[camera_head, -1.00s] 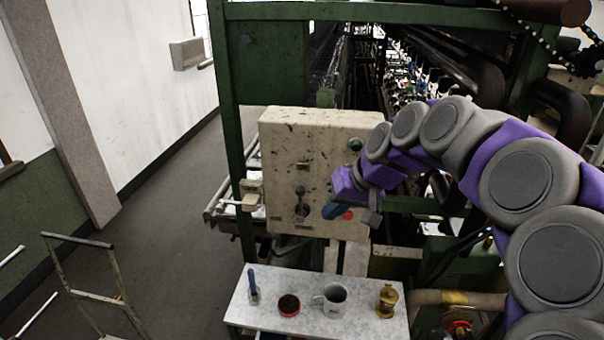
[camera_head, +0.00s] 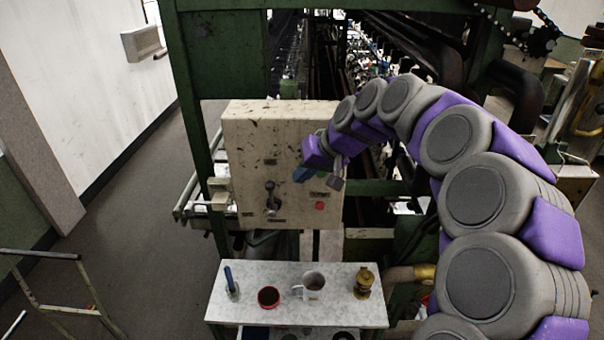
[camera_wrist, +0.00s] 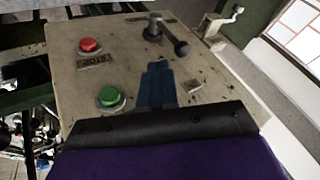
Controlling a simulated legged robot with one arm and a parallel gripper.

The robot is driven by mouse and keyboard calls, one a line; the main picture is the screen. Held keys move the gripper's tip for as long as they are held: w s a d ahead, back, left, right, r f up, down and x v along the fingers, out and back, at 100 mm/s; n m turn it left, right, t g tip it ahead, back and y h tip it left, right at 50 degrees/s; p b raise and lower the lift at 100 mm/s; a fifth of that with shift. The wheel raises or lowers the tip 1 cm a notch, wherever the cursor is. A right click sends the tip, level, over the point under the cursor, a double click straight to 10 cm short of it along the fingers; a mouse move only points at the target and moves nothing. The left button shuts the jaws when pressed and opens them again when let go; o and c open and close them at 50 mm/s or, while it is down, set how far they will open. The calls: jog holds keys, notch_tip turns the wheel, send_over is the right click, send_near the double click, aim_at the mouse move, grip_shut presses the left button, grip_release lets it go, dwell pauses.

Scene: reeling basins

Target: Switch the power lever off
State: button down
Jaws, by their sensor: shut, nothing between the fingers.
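The power lever (camera_head: 270,196) is dark with a ball knob and sits on the front of a stained cream control box (camera_head: 250,150). Its knob stands above its pivot in the head view. The wrist view shows the lever's pivot (camera_wrist: 154,26) and ball knob (camera_wrist: 181,47) beyond my fingertips. My gripper (camera_head: 300,174) has blue fingers that are shut and empty. It is in front of the panel, up and right of the lever and apart from it. The blue fingers also show in the wrist view (camera_wrist: 157,82).
A red button (camera_head: 320,206) is right of the lever; a green button (camera_wrist: 110,98) shows in the wrist view. Below the box, a marble-topped table (camera_head: 335,312) holds a mug (camera_head: 313,283), a red-rimmed bowl (camera_head: 268,297) and a brass object (camera_head: 363,283).

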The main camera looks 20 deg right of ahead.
aim_at(272, 198)
jog(key=x, duration=0.7)
jog(key=shift+a, duration=0.5)
jog(key=shift+w+a+f, duration=0.1)
jog(key=shift+w+f, duration=0.15)
jog(key=shift+f, duration=0.2)
jog(key=shift+r+p, duration=0.1)
jog(key=shift+p, duration=0.25)
